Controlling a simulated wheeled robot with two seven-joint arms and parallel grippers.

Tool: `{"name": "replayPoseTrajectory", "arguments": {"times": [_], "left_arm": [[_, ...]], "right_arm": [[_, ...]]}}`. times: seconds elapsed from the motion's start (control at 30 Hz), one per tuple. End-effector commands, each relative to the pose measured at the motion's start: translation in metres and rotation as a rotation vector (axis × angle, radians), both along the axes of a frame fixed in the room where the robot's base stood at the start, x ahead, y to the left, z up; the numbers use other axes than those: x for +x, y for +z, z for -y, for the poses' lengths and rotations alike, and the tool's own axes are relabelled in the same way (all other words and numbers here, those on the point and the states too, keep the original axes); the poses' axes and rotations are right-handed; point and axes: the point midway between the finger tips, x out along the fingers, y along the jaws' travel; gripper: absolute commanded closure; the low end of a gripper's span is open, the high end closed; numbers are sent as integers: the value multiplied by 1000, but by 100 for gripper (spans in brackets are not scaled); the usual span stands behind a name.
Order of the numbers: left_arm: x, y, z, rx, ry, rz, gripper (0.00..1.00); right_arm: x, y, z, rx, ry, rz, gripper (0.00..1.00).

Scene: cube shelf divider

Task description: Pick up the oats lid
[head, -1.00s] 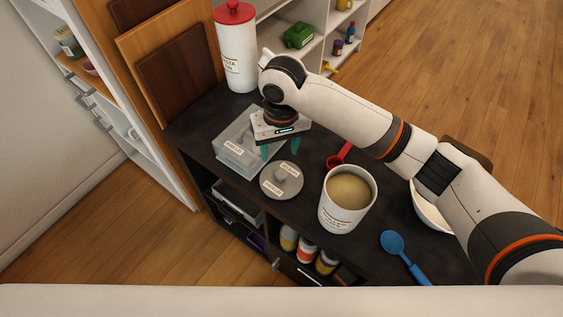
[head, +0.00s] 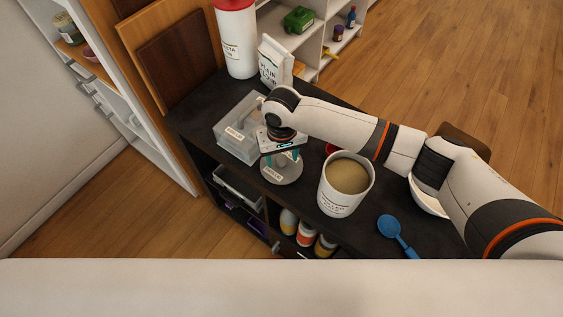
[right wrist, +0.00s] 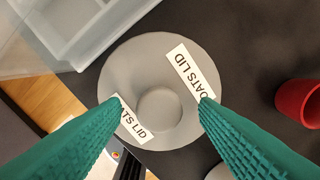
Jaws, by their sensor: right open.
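The oats lid (head: 284,179) is a round grey disc with a raised round knob and two white labels. It lies flat on the dark countertop. In the right wrist view the lid (right wrist: 130,72) fills the middle, its labels reading "OATS LID". My right gripper (head: 281,157) is over the lid, pointing down. In the right wrist view its teal fingers (right wrist: 158,103) are apart, one on each side of the knob, with nothing held. I cannot tell whether the fingertips touch the lid. My left gripper is out of view.
A clear plastic box (head: 232,143) stands close behind the lid on the left. A white canister (head: 341,198) of beige contents stands to its right. A red item (right wrist: 298,95), a blue spoon (head: 392,228), a white bowl (head: 428,204) and a flour bag (head: 273,63) are also on the counter.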

Motion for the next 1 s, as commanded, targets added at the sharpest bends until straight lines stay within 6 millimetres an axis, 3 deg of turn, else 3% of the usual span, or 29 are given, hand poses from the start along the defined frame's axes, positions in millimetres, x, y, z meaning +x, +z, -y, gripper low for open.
{"name": "replayPoseTrajectory", "arguments": {"times": [0.27, 0.6, 0.87, 1.0], "left_arm": [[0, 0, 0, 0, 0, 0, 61], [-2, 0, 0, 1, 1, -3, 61], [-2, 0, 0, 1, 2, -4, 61], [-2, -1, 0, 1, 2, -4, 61]], "right_arm": [[0, -4, 0, 0, 1, 0, 45], [0, -4, 0, 0, 1, 1, 100], [0, -2, 0, 1, 1, 1, 100], [1, 14, -1, 4, 2, 3, 100]]}}
